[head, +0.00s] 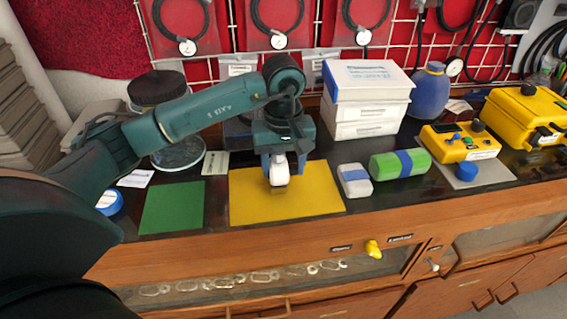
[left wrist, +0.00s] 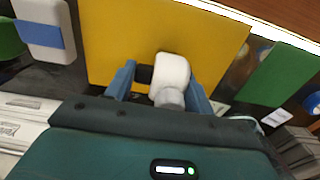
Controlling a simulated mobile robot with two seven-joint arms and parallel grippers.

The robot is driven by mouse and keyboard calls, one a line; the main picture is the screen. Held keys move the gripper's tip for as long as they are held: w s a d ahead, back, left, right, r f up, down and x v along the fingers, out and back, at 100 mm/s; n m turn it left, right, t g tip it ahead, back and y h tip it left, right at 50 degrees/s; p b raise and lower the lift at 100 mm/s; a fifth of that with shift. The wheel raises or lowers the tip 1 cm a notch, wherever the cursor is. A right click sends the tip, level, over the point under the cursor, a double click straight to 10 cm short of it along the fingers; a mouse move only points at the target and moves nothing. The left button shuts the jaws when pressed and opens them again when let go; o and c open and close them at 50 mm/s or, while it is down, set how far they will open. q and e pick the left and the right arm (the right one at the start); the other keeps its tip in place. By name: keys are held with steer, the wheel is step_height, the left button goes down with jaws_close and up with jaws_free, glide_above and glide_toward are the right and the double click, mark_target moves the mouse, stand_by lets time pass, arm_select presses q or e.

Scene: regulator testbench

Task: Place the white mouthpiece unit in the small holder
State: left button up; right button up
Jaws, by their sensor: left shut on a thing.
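The white mouthpiece unit (head: 279,174) is a small rounded white piece in the grip of my left gripper (head: 278,162). It hangs over the yellow mat (head: 318,192); I cannot tell whether it touches the mat. In the left wrist view, the white unit (left wrist: 172,70) sits between the two blue fingers of the left gripper (left wrist: 160,84), its wide end pointing away from the palm and a greyer neck nearer to it. The yellow mat (left wrist: 115,35) fills the space beyond. I cannot make out the small holder for certain. My right gripper is out of view.
A green mat (head: 172,207) lies left of the yellow one. A white block with a blue band (head: 354,180) and a green roll (head: 399,165) lie to the right. White boxes (head: 366,97) stand behind. A yellow device (head: 460,142) is farther right. The bench's front edge is near.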

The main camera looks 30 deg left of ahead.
arm_select(q)
steer(key=shift+f, duration=0.2)
steer(key=o, duration=1.1)
steer(key=shift+r, duration=0.1)
